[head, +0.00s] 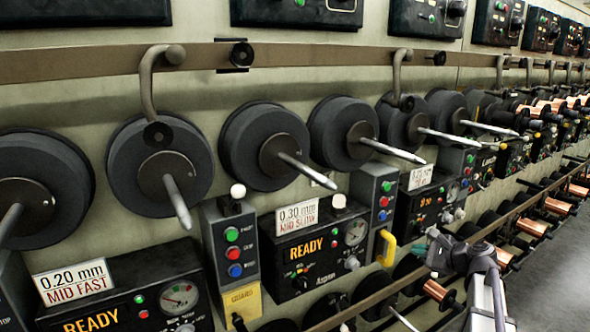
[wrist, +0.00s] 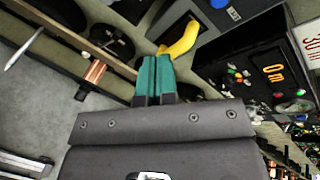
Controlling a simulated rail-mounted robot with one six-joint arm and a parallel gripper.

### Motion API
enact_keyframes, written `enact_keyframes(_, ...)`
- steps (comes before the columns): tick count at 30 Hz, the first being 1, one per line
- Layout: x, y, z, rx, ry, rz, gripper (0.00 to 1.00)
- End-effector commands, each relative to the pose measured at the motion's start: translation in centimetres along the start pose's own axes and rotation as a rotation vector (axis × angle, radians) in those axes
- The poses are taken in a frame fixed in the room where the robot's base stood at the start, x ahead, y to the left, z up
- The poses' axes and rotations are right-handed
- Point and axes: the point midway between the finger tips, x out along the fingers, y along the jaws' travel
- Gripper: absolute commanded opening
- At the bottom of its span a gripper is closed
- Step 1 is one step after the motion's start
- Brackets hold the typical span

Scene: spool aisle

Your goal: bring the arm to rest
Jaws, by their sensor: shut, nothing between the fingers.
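My gripper (wrist: 155,72) shows in the wrist view with its two teal fingers side by side and shut, holding nothing. In the head view my gripper (head: 434,250) is at the lower right, at the end of my arm, in front of the machine row. The same yellow handle (head: 387,248) shows in the head view, to the left of my gripper.
Black round flanges with pale spindles (head: 262,145) line the wall. Below are control boxes marked READY (head: 306,250) and button panels (head: 232,240). A lower rail carries copper spools (head: 438,294) close to my arm. Grey floor (head: 555,270) is clear at the right.

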Motion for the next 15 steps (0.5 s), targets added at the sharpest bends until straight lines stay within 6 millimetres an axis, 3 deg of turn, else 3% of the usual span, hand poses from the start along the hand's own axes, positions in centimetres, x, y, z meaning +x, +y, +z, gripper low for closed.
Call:
enact_keyframes(1, 0.0, 4.1, 2.7, -0.218, 0.043, 0.156, 0.0)
enact_keyframes(3, -0.2, 9.6, 5.3, -0.551, 0.073, 0.42, 0.0)
enact_keyframes(7, -3.1, 18.3, 11.2, -1.086, 0.007, 0.94, 0.0)
enact_keyframes(9, -5.2, 21.3, 14.5, -1.283, -0.044, 1.178, 0.0)
enact_keyframes(11, -6.3, 22.7, 16.9, -1.374, -0.057, 1.302, 0.0)
enact_keyframes(15, -5.2, 23.9, 20.7, -1.469, -0.101, 1.346, 0.0)
